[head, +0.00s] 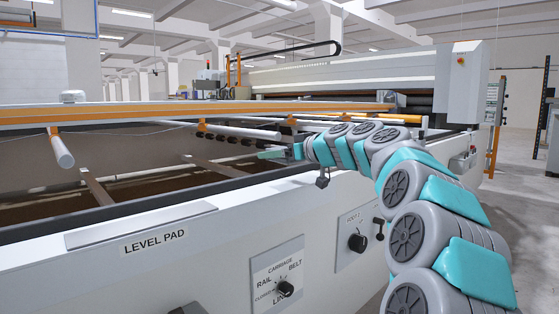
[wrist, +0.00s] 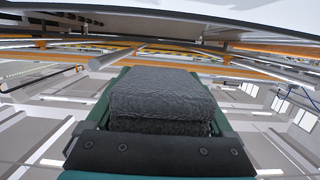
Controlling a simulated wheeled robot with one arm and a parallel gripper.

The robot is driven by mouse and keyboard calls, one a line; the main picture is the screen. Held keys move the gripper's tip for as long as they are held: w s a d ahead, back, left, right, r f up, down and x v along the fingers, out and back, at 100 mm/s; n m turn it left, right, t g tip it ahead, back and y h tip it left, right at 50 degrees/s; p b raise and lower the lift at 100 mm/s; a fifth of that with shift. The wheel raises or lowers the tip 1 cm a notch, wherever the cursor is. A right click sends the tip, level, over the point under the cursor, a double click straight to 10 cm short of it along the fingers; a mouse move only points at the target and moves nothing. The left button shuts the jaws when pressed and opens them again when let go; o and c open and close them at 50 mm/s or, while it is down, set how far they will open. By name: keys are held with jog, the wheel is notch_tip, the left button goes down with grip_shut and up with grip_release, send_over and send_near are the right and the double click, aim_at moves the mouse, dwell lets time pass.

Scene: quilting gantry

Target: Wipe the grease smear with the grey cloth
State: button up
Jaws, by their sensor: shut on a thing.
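My gripper (head: 270,154) reaches left over the machine's front rim in the head view, with its teal fingers pointing left. It is shut on the grey cloth (wrist: 160,95), a dark, rough-textured folded pad that fills the middle of the wrist view. The cloth is hard to make out in the head view. I cannot make out the grease smear in either view.
The long white machine front (head: 120,262) bears a raised level pad (head: 140,225), a carriage selector knob (head: 285,288) and another knob panel (head: 358,240). Orange and white rails (head: 200,116) run above the open bed (head: 130,187).

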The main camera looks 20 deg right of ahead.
jog(key=shift+r+p, duration=0.35)
jog(key=shift+r, duration=0.8)
